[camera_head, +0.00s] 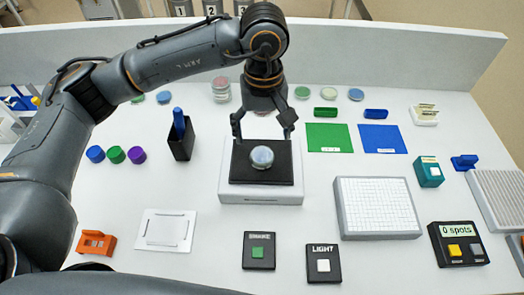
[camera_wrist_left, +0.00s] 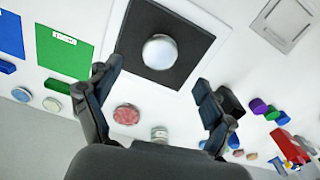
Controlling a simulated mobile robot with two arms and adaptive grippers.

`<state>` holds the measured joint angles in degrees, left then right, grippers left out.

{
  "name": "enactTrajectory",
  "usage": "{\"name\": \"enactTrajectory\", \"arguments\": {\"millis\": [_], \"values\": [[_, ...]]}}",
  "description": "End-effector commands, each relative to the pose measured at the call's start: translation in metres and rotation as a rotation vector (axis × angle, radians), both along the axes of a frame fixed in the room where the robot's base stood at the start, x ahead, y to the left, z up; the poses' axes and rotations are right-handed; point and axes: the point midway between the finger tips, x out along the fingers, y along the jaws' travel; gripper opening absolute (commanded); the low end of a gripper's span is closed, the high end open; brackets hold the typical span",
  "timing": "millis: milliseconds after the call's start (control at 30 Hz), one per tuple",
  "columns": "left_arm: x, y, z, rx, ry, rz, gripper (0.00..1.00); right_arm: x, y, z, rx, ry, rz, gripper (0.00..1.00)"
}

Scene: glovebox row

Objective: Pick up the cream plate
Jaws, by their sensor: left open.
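My left gripper (camera_head: 262,127) is open and empty, pointing down above the back of the shaker (camera_head: 228,197). In the left wrist view its fingers (camera_wrist_left: 158,80) are spread wide. A pale round dish (camera_head: 261,157) lies on the shaker's black pad; it also shows in the left wrist view (camera_wrist_left: 160,52), beyond the fingertips. No dish is clearly cream. A stack of dishes (camera_head: 221,90) stands at the back, with a pale, slightly pinkish look. A reddish dish (camera_wrist_left: 125,114) lies behind the shaker, mostly hidden by my gripper in the head view. My right gripper is not in view.
Green (camera_head: 329,139) and blue (camera_head: 382,139) mats lie right of the shaker. A black holder with a blue pen (camera_head: 180,145) stands left. A white gridded block (camera_head: 376,208) and black button boxes (camera_head: 259,251) are nearer. Bare table lies between them.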

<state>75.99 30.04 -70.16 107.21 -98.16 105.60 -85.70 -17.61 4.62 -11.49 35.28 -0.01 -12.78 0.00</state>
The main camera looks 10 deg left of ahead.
Motion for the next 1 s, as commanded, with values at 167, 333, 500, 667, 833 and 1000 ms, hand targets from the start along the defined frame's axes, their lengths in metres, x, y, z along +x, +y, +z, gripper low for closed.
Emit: {"name": "enactTrajectory", "arguments": {"millis": [167,333,500,667,833,1000], "values": [[0.0,0.0,-0.019,0.001,0.001,0.001,0.82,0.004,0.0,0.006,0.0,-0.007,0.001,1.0],[0.0,0.002,-0.03,0.0,0.004,0.003,0.82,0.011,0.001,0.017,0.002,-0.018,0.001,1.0],[0.001,0.004,-0.057,0.0,0.004,0.002,0.82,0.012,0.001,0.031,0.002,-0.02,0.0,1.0],[0.002,0.004,-0.072,0.0,0.001,0.002,0.82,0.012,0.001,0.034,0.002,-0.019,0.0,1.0],[0.002,0.004,-0.074,-0.001,0.0,0.001,0.82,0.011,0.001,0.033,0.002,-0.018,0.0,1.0],[0.002,0.004,-0.074,-0.001,0.0,0.001,0.6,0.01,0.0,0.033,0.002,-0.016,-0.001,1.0]]}}
